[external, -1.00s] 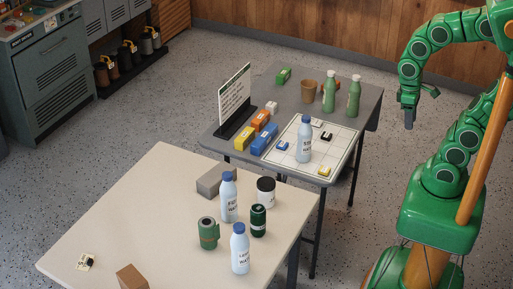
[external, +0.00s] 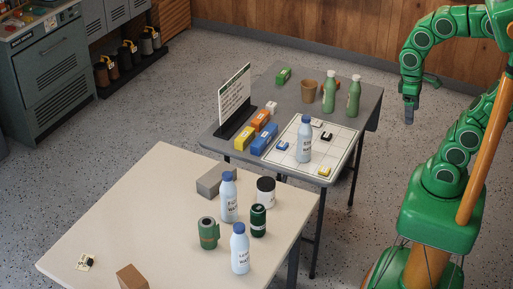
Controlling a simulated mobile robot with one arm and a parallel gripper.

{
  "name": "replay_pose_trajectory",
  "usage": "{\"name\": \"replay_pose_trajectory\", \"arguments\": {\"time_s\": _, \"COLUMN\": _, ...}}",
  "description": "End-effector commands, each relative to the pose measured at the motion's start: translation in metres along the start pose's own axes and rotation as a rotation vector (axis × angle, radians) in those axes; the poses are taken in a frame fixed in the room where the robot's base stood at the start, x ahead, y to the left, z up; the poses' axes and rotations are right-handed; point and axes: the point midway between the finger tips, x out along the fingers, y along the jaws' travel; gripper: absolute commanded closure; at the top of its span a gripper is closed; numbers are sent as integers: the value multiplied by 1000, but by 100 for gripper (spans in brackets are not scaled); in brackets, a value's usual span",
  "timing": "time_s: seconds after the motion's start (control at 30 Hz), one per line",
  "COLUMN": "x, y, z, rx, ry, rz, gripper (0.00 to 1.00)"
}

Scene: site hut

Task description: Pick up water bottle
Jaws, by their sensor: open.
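Three pale water bottles with blue caps stand upright. One water bottle (external: 304,142) is on the white gridded board (external: 341,146) on the grey table. Two more, a rear water bottle (external: 228,200) and a front water bottle (external: 240,252), are on the cream table, with partly readable labels. My gripper (external: 420,97) is open and empty, in the air to the right of the grey table, apart from all the bottles. One finger points down; the other is seen at an angle.
The grey table (external: 290,90) also holds green bottles (external: 329,97), a brown cup (external: 308,92), coloured blocks (external: 264,138) and an upright sign (external: 235,98). Beside the cream table's (external: 150,205) bottles are a grey block (external: 211,182), jars (external: 265,190) and a green mug (external: 208,233). Its left part is mostly clear.

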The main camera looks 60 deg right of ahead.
Motion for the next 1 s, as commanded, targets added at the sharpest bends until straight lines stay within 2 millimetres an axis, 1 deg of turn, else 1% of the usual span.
{"name": "replay_pose_trajectory", "arguments": {"time_s": 0.2, "x": -17, "y": 0, "z": 2, "rx": 0, "ry": 2, "rz": 0, "gripper": 11}}
{"name": "replay_pose_trajectory", "arguments": {"time_s": 0.37, "x": -14, "y": 1, "z": -14, "rx": -9, "ry": 34, "rz": 13, "gripper": 11}}
{"name": "replay_pose_trajectory", "arguments": {"time_s": 0.57, "x": -14, "y": 2, "z": -39, "rx": -23, "ry": 90, "rz": 33, "gripper": 11}}
{"name": "replay_pose_trajectory", "arguments": {"time_s": 0.77, "x": -14, "y": 1, "z": -76, "rx": -48, "ry": 178, "rz": 56, "gripper": 11}}
{"name": "replay_pose_trajectory", "arguments": {"time_s": 0.87, "x": -15, "y": -1, "z": -100, "rx": -67, "ry": 234, "rz": 70, "gripper": 11}}
{"name": "replay_pose_trajectory", "arguments": {"time_s": 0.97, "x": -16, "y": -6, "z": -133, "rx": -95, "ry": 309, "rz": 85, "gripper": 11}}
{"name": "replay_pose_trajectory", "arguments": {"time_s": 1.0, "x": -17, "y": -10, "z": -148, "rx": -111, "ry": 346, "rz": 91, "gripper": 11}}
